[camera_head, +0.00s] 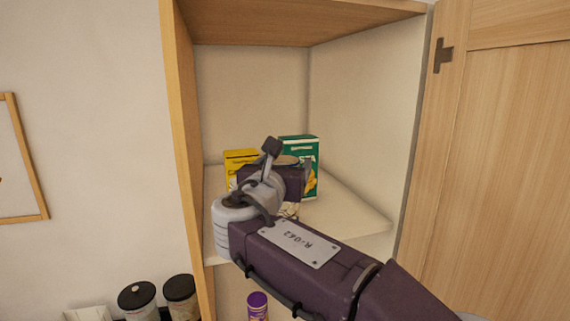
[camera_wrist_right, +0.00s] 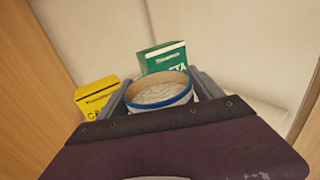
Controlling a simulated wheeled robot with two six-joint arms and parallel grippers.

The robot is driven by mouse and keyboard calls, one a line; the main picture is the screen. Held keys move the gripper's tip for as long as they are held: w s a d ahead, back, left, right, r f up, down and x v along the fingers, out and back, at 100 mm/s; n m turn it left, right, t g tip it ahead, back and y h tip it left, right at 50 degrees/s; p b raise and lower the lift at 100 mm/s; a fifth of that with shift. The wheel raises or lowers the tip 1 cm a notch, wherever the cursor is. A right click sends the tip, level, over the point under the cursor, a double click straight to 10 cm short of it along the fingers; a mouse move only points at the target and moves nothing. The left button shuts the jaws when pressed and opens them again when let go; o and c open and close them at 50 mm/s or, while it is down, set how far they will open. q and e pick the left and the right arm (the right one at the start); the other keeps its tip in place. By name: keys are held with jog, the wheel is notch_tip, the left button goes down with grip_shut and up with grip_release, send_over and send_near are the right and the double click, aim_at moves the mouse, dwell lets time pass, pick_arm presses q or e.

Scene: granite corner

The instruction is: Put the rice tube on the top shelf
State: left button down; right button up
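The rice tube (camera_wrist_right: 160,95) is a round, open-topped tube with a blue band below its tan rim and pale grains inside. In the wrist view it sits upright between the two fingers of my right gripper (camera_wrist_right: 163,82), which look closed against its sides. In the head view my right gripper (camera_head: 290,173) is inside the open cupboard, over the upper shelf (camera_head: 345,208). My left gripper is not in view.
A yellow box (camera_head: 238,157) and a green box (camera_head: 299,145) stand behind the gripper on the shelf. The shelf's right side is clear. The wooden door (camera_head: 500,150) is open at right. Dark-lidded jars (camera_head: 138,297) and a purple-capped container (camera_head: 257,303) are lower down.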

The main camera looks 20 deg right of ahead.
jog(key=shift+o, duration=0.3)
jog(key=shift+s+a+r, duration=0.2)
jog(key=shift+s+a, duration=0.1)
jog(key=shift+s, duration=0.4)
pick_arm(q)
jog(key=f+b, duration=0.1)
jog(key=b, duration=0.1)
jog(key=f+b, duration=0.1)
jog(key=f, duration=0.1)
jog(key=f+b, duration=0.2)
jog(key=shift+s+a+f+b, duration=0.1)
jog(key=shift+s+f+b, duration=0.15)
jog(key=shift+b, duration=0.05)
pick_arm(e)
jog(key=v, duration=1.1)
jog(key=shift+f, duration=0.15)
